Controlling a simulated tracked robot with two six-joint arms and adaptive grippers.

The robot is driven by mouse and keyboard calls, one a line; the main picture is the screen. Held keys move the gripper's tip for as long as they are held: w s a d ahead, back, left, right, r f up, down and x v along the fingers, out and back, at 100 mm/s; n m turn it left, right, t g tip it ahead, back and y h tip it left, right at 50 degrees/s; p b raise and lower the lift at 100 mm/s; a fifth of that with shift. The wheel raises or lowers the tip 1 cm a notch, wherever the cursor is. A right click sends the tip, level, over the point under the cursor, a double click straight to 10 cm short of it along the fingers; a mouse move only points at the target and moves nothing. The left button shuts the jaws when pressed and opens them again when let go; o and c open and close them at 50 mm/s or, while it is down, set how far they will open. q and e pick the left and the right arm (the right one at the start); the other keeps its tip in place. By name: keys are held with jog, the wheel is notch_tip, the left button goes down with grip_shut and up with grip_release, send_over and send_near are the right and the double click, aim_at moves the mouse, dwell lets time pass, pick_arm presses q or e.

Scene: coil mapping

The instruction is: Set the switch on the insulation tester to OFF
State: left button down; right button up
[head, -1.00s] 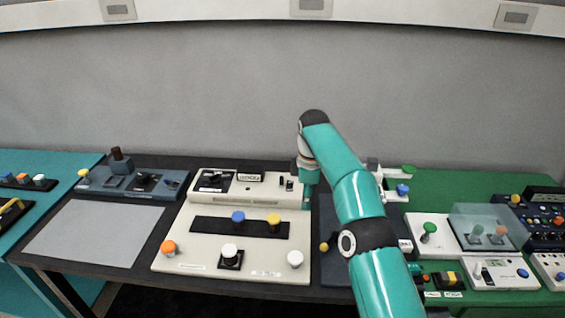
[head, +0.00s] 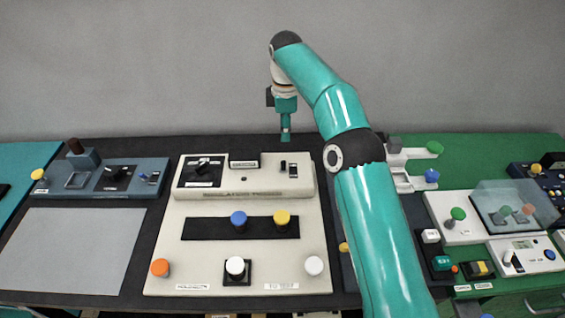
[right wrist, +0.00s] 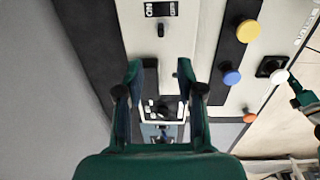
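The insulation tester (head: 222,183) is a cream raised box at the back of a cream panel in the head view. A small dark switch (head: 283,166) sits at its right end, beside a black label (head: 293,170). The switch (right wrist: 161,30) and label (right wrist: 160,9) also show at the top of the right wrist view; I cannot tell the switch's setting. My right gripper (head: 286,137) hangs above the tester's back edge, apart from it. In the right wrist view its fingers (right wrist: 160,72) are spread and empty. A teal part of my left gripper (right wrist: 303,97) shows at the right edge there.
The tester also carries a black rotary knob (head: 203,164). Blue (head: 238,218), yellow (head: 282,217), orange (head: 160,267) and white knobs (head: 235,266) stand in front. A blue-grey control box (head: 110,178) is at left. A green table (head: 480,145) with more devices is at right.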

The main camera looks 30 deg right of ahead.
aim_at(284, 162)
jog(key=f, duration=1.4)
jog(key=shift+w+f+b, duration=0.2)
jog(key=shift+w+b, duration=0.15)
jog(key=shift+b, duration=0.05)
